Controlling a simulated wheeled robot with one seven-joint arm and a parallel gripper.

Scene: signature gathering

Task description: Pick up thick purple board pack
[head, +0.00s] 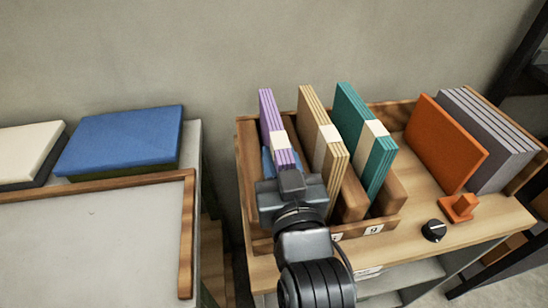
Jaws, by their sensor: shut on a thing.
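The thick purple board pack (268,112) stands upright in the leftmost slot of a wooden rack (245,150). It is a stack of purple boards with a pale band around it. My gripper (285,172) is at its near lower end, shut on the pack. The fingertips are mostly hidden behind the gripper body, and the pack's lower part is hidden too. I cannot tell whether the pack is clear of the rack floor.
A tan pack (318,120) and a teal pack (352,112) stand close on the right. An orange board (445,145), grey boards (492,135), an orange block (460,208) and a black knob (434,230) are farther right. A blue pad (120,138) lies left.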

